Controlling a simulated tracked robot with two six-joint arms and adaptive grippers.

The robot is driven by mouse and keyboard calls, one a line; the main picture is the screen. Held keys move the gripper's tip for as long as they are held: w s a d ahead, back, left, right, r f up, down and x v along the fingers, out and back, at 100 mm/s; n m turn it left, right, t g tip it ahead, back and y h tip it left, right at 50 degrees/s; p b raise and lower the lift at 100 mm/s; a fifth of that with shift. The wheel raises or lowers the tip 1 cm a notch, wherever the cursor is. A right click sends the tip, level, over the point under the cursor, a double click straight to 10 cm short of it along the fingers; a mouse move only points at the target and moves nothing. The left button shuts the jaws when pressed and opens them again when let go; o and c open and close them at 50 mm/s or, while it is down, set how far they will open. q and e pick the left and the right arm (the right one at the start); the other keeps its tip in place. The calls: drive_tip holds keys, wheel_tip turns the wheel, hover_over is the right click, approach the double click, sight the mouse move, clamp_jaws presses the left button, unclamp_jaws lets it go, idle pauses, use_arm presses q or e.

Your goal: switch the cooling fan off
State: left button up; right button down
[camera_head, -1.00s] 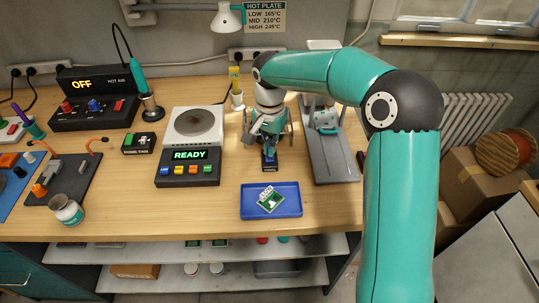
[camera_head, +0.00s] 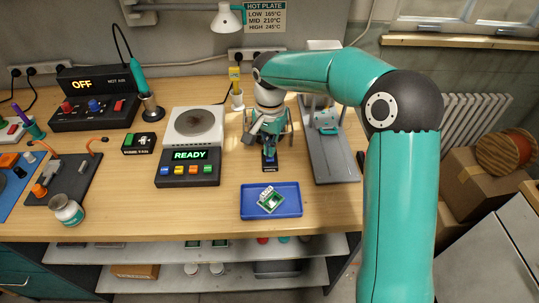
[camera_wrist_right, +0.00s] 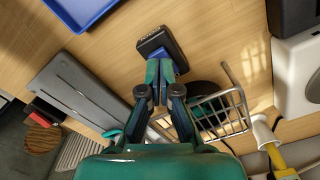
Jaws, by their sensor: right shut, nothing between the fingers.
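A small dark switch box (camera_head: 270,167) stands on the bench behind the blue tray, with a label on its front too small to read. It also shows in the right wrist view (camera_wrist_right: 153,43). My right gripper (camera_head: 269,149) is shut and empty, pointing down at this box. In the right wrist view its fingertips (camera_wrist_right: 160,70) are together at the box's near edge and hide part of its top. I cannot tell whether they touch it, or how the switch is set. My left gripper is not in view.
A blue tray (camera_head: 257,214) with a green board lies in front. The hot plate (camera_head: 194,126) reads READY at left. A grey stand (camera_head: 333,163) is at right. Another small black switch box (camera_head: 137,143) stands farther left.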

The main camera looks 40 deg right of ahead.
drive_tip(key=shift+f+b, duration=0.9)
drive_tip(key=shift+f, duration=0.3)
idle(0.4)
drive_tip(key=shift+r, duration=0.1)
drive_tip(key=shift+r+p, duration=0.5)
drive_tip(key=shift+p, duration=0.1)
drive_tip(key=shift+r+p, duration=2.3)
drive_tip(key=shift+r, duration=0.65)
